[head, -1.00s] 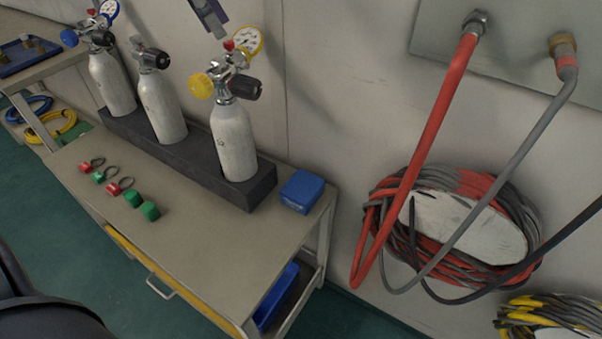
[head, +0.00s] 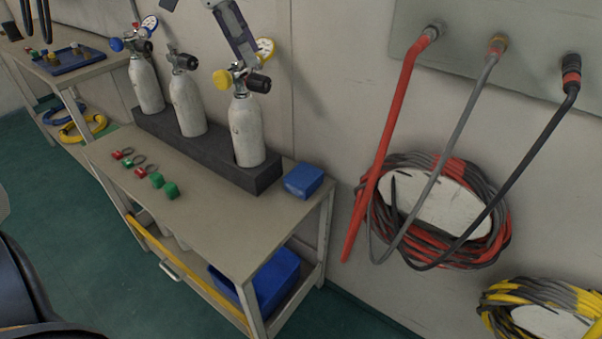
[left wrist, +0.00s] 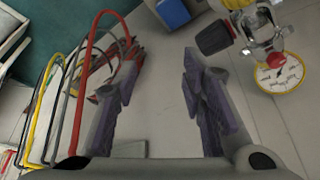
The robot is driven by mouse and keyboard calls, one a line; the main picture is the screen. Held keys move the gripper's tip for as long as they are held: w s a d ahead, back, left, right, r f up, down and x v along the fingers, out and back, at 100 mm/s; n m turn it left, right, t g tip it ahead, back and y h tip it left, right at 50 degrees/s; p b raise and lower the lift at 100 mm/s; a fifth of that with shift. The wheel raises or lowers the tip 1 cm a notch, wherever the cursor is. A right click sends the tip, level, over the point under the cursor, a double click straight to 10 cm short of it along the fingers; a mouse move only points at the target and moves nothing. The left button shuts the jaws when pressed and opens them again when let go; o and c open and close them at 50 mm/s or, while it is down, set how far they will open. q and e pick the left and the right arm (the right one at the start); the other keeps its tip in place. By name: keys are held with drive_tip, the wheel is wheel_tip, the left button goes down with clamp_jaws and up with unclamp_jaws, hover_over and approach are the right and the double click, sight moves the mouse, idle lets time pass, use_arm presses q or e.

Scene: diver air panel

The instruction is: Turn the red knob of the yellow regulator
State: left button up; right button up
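The yellow regulator, with a yellow knob (head: 222,79), a black knob (head: 258,83) and a yellow-rimmed gauge (head: 265,49), sits on the rightmost white cylinder (head: 246,130). In the left wrist view the regulator's black knob (left wrist: 214,38) and gauge (left wrist: 281,72) lie to the right of the fingers. My right gripper is not in view.
Two more cylinders (head: 187,104) stand in the same dark block (head: 210,157) on the bench (head: 205,205). A blue box (head: 303,181), green caps and red-tagged rings lie on the bench. Hoses (head: 395,120) hang on the wall at right.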

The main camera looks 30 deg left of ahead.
use_arm(q)
drive_tip(key=d+f+n+g, duration=0.1)
drive_tip(key=d+f, duration=0.4)
drive_tip(key=f, duration=0.4)
drive_tip(key=d+f+n, duration=0.1)
drive_tip(key=d+f, duration=0.3)
drive_tip(key=f, duration=0.5)
drive_tip(key=s+d+f+n, duration=0.1)
drive_tip(key=s+d+f, duration=0.2)
drive_tip(key=f, duration=0.4)
drive_tip(key=s+d+f+n+g, duration=0.1)
drive_tip(key=s+d+f, duration=0.1)
drive_tip(key=s+f, duration=0.2)
wheel_tip(320, 180, down, 3)
drive_tip(key=shift+s+d+y+b, duration=0.3)
drive_tip(key=shift+d+b, duration=0.05)
drive_tip(key=shift+d, duration=0.05)
